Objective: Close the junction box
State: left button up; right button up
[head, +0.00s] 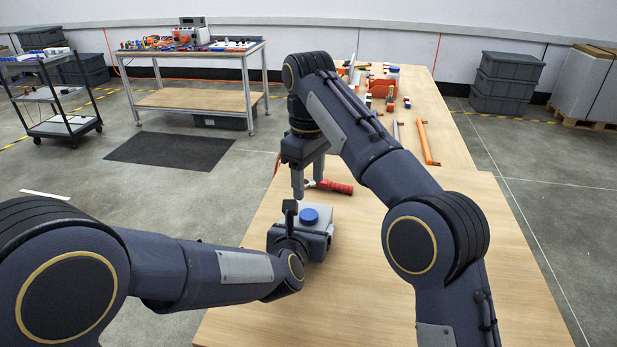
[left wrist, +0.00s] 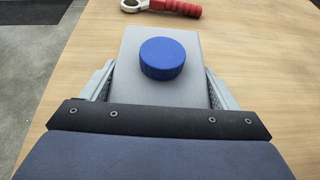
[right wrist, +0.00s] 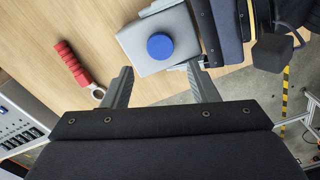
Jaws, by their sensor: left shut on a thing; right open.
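The junction box (head: 322,236) is a grey box on the wooden table, with a round blue knob (head: 309,216) on its flat grey top. The box (left wrist: 150,95) and knob (left wrist: 162,58) fill the middle of the left wrist view. My left gripper (head: 290,232) is shut on the box, one finger along each side. My right gripper (head: 308,190) is open and empty, pointing down above the table just beyond the box. In the right wrist view the box (right wrist: 140,45) lies beyond its fingertips. I cannot tell whether the top is fully seated.
A red-handled ring wrench (head: 335,187) lies on the table behind the box. An orange bar (head: 427,143) and a grey bar (head: 396,131) lie farther back, with several small parts beyond. The table (head: 420,215) right of the box is bare, apart from my right arm above it.

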aim_at(309, 214)
jog(key=shift+f, duration=4)
jog(key=c, duration=1)
jog(key=shift+m, duration=0.9)
jog(key=o, duration=1.2)
jog(key=shift+c, duration=0.2)
